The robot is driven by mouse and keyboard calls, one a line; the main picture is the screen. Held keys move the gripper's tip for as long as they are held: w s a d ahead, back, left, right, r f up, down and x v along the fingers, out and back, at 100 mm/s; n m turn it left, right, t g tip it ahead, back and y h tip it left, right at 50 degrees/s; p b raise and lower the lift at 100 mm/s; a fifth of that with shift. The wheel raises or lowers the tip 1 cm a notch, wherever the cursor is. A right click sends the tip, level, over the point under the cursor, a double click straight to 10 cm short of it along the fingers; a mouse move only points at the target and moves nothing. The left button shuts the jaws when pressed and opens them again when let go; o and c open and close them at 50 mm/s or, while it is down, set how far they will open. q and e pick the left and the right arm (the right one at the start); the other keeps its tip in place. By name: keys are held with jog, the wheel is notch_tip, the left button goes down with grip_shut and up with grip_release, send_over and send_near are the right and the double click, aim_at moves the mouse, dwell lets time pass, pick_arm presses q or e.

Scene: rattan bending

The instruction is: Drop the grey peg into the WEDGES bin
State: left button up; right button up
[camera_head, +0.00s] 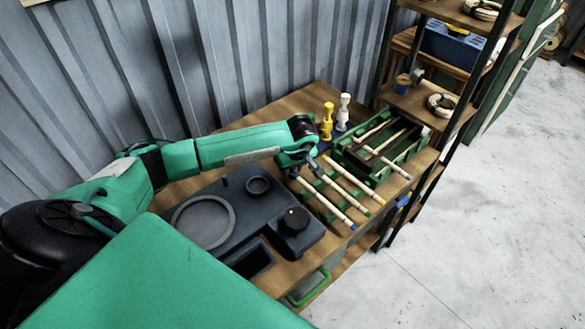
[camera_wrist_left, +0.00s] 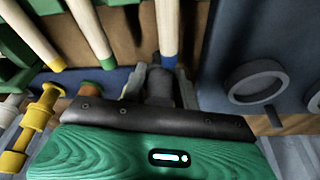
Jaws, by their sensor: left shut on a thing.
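My left gripper (camera_head: 297,166) is low over the workbench, beside the left ends of the rods. In the left wrist view its jaws (camera_wrist_left: 158,84) are shut on a dark grey, rounded piece, which I take to be the grey peg (camera_wrist_left: 160,86). In the head view the arm hides this piece. A yellow peg (camera_head: 326,122) and a white peg (camera_head: 343,112) stand upright at the back of the bench; the yellow one also shows in the wrist view (camera_wrist_left: 38,118). No WEDGES label is readable, so I cannot tell which container is that bin. My right gripper is not in view.
Several rods with coloured ends lie on a green rack (camera_head: 318,186). A green crate (camera_head: 352,170) with rods stands to the right. A black fixture (camera_head: 285,252) with round parts fills the bench's left. A shelf at right holds a blue bin (camera_head: 452,46).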

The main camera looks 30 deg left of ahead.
pick_arm(q)
jog(key=shift+f, duration=0.7)
jog(key=o, duration=0.9)
jog(key=shift+r, duration=0.1)
jog(key=shift+o, duration=0.2)
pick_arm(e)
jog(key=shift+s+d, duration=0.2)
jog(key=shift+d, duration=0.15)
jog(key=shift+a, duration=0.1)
